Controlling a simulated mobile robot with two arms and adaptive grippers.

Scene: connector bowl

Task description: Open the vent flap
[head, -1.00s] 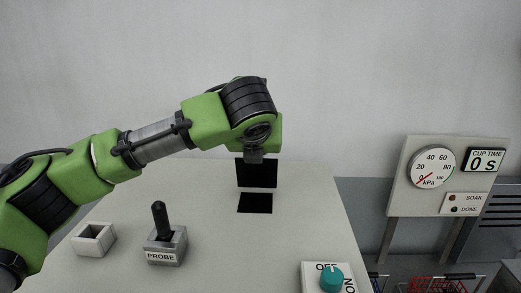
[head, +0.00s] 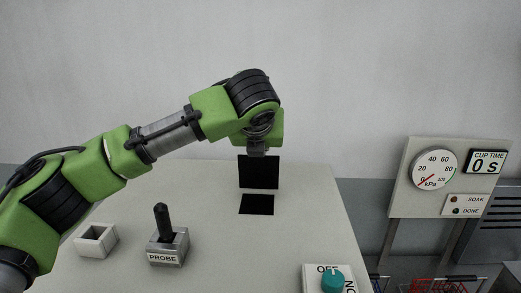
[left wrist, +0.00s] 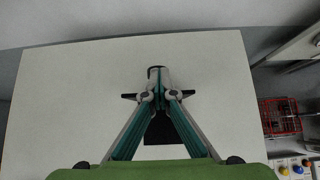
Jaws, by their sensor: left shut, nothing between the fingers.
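The vent flap (head: 258,172) is a black panel that looks upright at the far part of the pale tabletop. A flat black square (head: 256,204), which looks like the vent opening, lies just in front of it. My left wrist is at the flap's top edge, and the flap hides the fingers in the head view. In the left wrist view my left gripper (left wrist: 157,74) is shut and empty. Its fingertips reach past a thin dark bar, apparently the flap's edge, on the far side. I cannot tell whether they touch it. My right gripper is not in view.
A probe holder (head: 167,249) with a black handle and an open grey box (head: 96,240) stand at the left. A teal knob (head: 332,279) is at the front right. A gauge panel (head: 433,205) and red basket (left wrist: 281,116) are right of the table.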

